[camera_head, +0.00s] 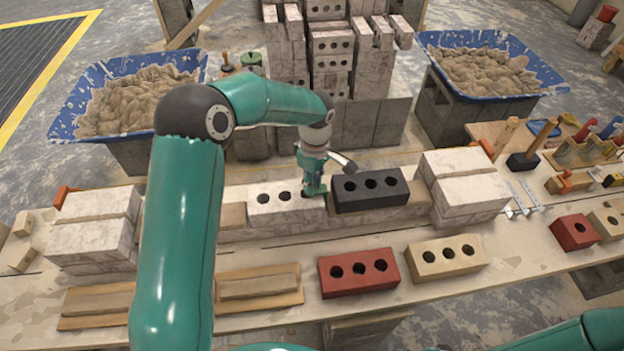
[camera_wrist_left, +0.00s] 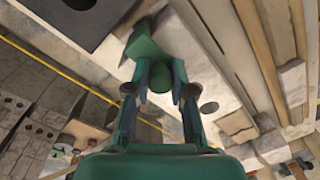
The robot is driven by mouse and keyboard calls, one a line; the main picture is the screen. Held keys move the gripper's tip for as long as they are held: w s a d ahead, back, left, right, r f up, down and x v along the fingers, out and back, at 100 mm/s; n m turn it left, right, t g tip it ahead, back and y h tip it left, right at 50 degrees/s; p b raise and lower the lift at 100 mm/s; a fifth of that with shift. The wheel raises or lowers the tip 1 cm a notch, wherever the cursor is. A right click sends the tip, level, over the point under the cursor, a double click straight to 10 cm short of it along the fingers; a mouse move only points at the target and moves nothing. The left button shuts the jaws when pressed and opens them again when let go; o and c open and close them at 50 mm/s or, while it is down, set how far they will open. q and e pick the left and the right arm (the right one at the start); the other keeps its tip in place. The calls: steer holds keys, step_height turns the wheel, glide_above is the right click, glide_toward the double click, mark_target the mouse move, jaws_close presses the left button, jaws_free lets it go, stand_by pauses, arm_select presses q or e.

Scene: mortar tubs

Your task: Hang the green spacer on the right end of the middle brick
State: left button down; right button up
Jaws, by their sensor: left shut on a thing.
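The green spacer (camera_head: 317,190) is held by my left gripper (camera_head: 313,178), which points down over the wall. My left gripper is shut on the spacer, and the spacer also shows between the fingertips in the left wrist view (camera_wrist_left: 148,48). In the head view the spacer is at the right end of the white three-hole brick (camera_head: 275,207), close to the left end of the dark three-hole brick (camera_head: 375,192). Whether it touches either brick is unclear, as the gripper hides part of it. My right gripper is out of view.
White brick stacks stand at the left (camera_head: 98,228) and right (camera_head: 467,188) of the wall. A red brick (camera_head: 358,272) and a cream brick (camera_head: 449,257) lie in front. Blue mortar tubs (camera_head: 62,115) (camera_head: 553,78) stand behind. Hammers and other tools lie at right.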

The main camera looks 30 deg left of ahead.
arm_select(q)
steer(key=shift+f+b, duration=0.35)
stand_by(0.7)
steer(key=c, duration=0.9)
jaws_free()
steer(key=r, duration=1.2)
steer(key=shift+w, duration=0.3)
